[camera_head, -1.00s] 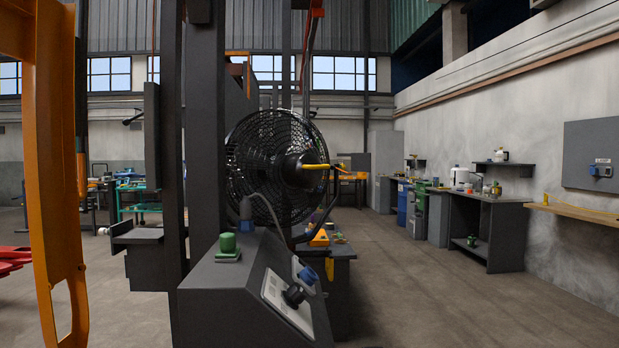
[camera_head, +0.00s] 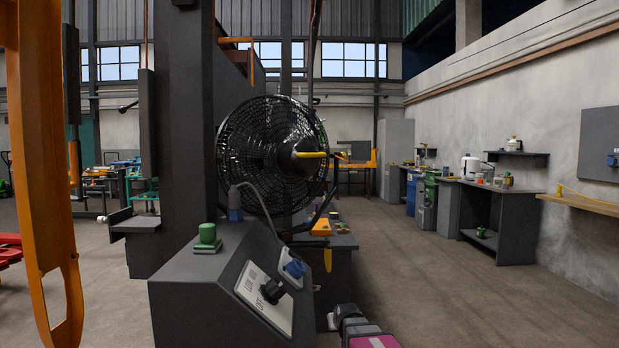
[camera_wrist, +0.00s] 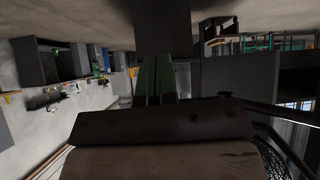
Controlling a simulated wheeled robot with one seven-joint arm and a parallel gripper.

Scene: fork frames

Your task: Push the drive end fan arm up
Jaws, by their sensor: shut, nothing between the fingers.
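The fan (camera_head: 272,155) is a large round black fan with a wire grille, upright in the middle of the head view. A yellow arm (camera_head: 310,154) sticks out sideways from its dark hub, about level. I cannot tell whether this is the drive end fan arm. My gripper (camera_wrist: 160,55) shows in the wrist view as a wide dark body with narrow fingers, shut and empty. Part of the fan grille (camera_wrist: 285,160) shows at the wrist view's lower right corner, apart from the fingers. In the head view only my arm shows at the bottom edge; the fingers are out of sight.
A dark control console (camera_head: 205,295) with a green button (camera_head: 207,235) and a black knob (camera_head: 272,291) stands in front of the fan. A dark column (camera_head: 188,130) rises at its left. An orange post (camera_head: 35,150) is nearer left. Floor (camera_head: 430,270) at right is clear.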

